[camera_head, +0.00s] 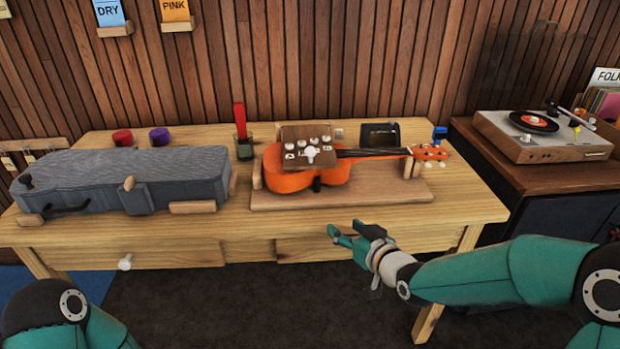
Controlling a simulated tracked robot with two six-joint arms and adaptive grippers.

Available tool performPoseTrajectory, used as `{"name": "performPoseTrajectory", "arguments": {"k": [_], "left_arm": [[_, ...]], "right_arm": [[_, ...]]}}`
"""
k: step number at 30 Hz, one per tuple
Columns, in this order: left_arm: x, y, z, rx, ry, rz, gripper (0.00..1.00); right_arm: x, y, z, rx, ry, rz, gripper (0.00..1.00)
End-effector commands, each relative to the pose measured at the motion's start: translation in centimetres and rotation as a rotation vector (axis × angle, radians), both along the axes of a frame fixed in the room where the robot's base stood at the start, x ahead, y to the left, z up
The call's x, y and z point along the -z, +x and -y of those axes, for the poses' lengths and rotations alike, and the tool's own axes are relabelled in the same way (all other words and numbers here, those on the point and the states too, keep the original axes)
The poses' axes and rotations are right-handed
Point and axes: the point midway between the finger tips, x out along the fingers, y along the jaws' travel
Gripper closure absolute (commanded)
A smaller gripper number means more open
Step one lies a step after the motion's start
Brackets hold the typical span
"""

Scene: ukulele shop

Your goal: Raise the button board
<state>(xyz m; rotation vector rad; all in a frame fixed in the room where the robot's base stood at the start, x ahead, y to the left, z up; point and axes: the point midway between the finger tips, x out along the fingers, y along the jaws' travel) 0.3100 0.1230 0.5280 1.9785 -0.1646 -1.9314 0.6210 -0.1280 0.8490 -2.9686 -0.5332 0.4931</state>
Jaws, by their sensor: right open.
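The button board (300,131) is a small brown board with several white knobs along its lower part. It stands tilted up at the body of an orange ukulele (335,174); I cannot tell how it is attached. The ukulele lies on a wooden stand (400,194) with its neck pointing right. My right gripper (340,236) is open and empty, in front of the table's front edge, below and to the right of the board and apart from it. Only part of my left arm shows at the bottom left; its gripper is out of view.
A grey case (110,178) fills the table's left side. Red (122,137) and purple (159,137) round items and a glass with a red stick (243,146) stand behind. A small dark device (380,136) sits behind the neck. A record player (540,134) stands right.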

Motion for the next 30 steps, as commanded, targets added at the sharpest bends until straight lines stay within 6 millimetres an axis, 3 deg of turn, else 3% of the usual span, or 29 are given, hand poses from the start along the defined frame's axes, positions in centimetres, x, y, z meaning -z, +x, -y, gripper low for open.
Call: {"name": "performPoseTrajectory", "arguments": {"k": [1, 4, 8, 14, 30], "left_arm": [[2.3, 0.0, 0.0, 0.0, 0.0, 0.001, 0.6], [3.4, 0.0, 0.0, 0.0, 0.0, 0.001, 0.6], [3.6, 0.0, 0.0, 0.0, 0.0, 0.001, 0.6], [3.0, 0.0, 0.0, 0.0, 0.0, 0.001, 0.6], [1.1, 0.0, 0.0, 0.0, 0.0, 0.001, 0.6]], "right_arm": [[-2.2, 0.9, -0.1, -0.011, -0.006, 0.109, 0.43], [-7.0, 1.6, -0.2, -0.027, -0.015, 0.254, 0.43], [-9.9, 2.0, -0.5, -0.036, -0.022, 0.334, 0.43], [-10.3, 4.1, -1.3, -0.038, -0.021, 0.337, 0.43], [-10.2, 13.8, -5.4, -0.037, -0.023, 0.335, 0.43]]}}
